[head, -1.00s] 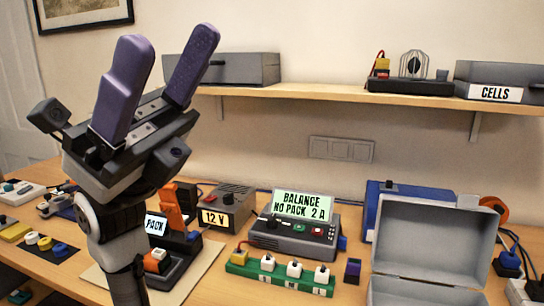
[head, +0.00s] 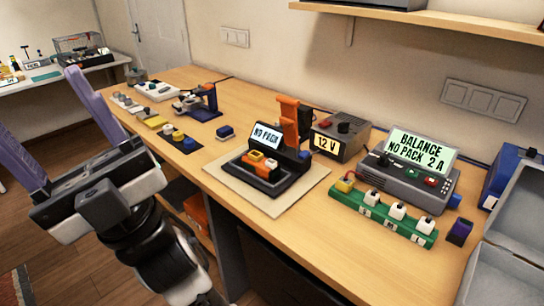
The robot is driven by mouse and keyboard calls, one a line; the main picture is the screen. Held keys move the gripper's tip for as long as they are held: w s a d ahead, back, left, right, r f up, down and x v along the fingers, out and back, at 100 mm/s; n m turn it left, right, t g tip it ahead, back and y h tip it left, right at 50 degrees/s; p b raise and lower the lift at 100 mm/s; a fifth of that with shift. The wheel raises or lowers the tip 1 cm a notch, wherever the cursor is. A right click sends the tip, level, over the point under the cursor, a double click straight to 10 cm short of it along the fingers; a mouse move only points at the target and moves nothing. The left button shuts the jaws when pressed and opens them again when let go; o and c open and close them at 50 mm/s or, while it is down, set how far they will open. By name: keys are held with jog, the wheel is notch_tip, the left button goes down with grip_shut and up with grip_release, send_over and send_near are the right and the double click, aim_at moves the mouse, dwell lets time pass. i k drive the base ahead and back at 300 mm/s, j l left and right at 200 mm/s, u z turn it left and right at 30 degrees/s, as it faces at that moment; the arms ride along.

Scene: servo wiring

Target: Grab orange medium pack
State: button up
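My gripper (head: 60,128) is at the left in the head view, with its two purple fingers wide apart and nothing between them. It is off the table's front left edge, clear of the objects. A black device with a "NO PACK" display (head: 266,136) stands on a beige mat on the table. Two small orange-coloured blocks sit at its front: one with a yellowish top (head: 255,156) and one with a white top (head: 271,166). A tall orange part (head: 289,120) stands upright behind the display. I cannot tell which orange item is the medium pack.
A green strip (head: 384,216) with several plugs, a grey balance unit (head: 410,180) and a 12 V supply (head: 338,137) are right of the device. An open grey case (head: 505,270) is far right. Small coloured parts lie on the table's left. An orange item (head: 196,209) shows below the tabletop.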

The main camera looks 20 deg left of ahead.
aim_at(254, 162)
jog(key=j+z, duration=0.15)
jog(key=z, duration=0.45)
jog(key=j+z, duration=0.35)
jog(key=k+j+z, duration=0.15)
jog(key=j+z, duration=0.2)
jog(key=j, duration=0.15)
jog(key=k+j+z, duration=0.1)
jog(key=j, duration=0.3)
jog(key=k+j+z, duration=0.1)
jog(key=j, duration=0.3)
jog(key=k+j+z, duration=0.1)
jog(key=j, duration=0.25)
jog(key=k+j+z, duration=0.1)
jog(key=k+j, duration=0.15)
jog(key=j, duration=0.15)
jog(key=k+j+z, duration=0.1)
jog(key=j, duration=0.25)
jog(key=k+j, duration=0.2)
jog(key=j, duration=0.15)
jog(key=k+j, duration=0.25)
jog(key=j, duration=0.15)
jog(key=k+j, duration=0.2)
jog(key=j, duration=0.15)
jog(key=k+j, duration=0.2)
jog(key=j, duration=0.2)
jog(key=i, duration=0.5)
